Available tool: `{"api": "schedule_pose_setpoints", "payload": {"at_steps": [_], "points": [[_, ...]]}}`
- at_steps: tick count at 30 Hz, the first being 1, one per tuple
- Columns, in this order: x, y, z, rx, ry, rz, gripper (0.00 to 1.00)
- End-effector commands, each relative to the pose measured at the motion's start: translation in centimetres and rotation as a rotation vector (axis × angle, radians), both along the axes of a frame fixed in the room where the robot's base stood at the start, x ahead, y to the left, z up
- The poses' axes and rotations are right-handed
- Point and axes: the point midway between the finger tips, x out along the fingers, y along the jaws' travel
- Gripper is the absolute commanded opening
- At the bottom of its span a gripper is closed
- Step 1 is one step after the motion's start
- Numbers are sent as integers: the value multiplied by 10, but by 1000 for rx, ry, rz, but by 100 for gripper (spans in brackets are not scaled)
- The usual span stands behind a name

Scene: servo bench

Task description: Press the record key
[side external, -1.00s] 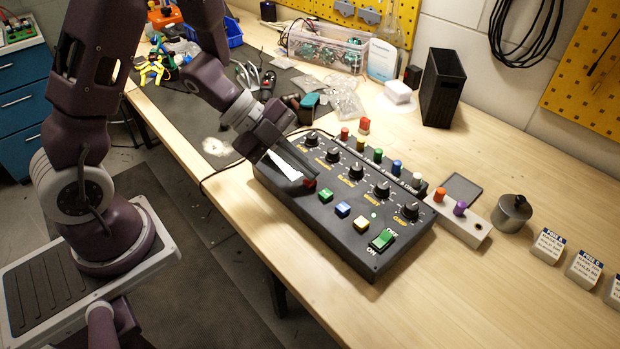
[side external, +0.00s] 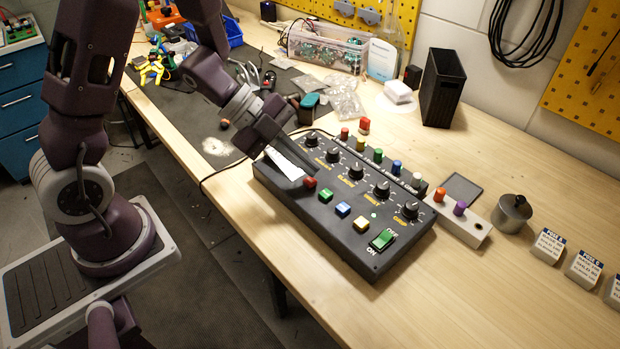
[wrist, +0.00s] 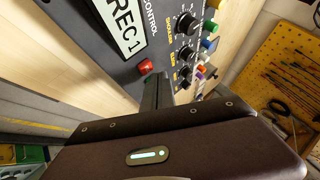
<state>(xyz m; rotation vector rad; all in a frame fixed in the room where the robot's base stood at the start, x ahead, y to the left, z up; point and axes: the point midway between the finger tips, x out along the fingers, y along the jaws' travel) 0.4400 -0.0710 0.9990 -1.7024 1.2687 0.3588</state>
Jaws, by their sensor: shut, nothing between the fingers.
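The control box (side external: 328,226) is dark and lies on the bench. It has a row of red, green, blue and yellow keys along its near side. The red key (side external: 310,182) is nearest my gripper and also shows in the wrist view (wrist: 146,67). My gripper (side external: 302,173) is shut and empty, its fingertips close by the red key; in the wrist view they lie just right of it, seemingly apart from it. The white display (side external: 287,165) is partly hidden by my fingers; in the wrist view it reads "REC 1" (wrist: 122,22).
Black knobs (side external: 357,172) stand behind the keys, and a green ON switch (side external: 383,239) is at the box's right end. A strip of coloured pegs (side external: 378,156) runs along the back. A block with orange and purple pegs (side external: 466,219) is to the right. The bench in front is clear.

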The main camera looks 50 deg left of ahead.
Motion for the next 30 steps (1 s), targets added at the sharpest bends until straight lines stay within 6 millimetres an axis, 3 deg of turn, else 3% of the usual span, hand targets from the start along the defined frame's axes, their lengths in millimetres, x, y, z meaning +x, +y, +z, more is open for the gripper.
{"api": "schedule_pose_setpoints", "payload": {"at_steps": [12,24,30], "points": [[0,0,5,0,-1,-1,0],[0,0,44,1,-3,-3,0],[0,0,53,0,0,0,0]]}}
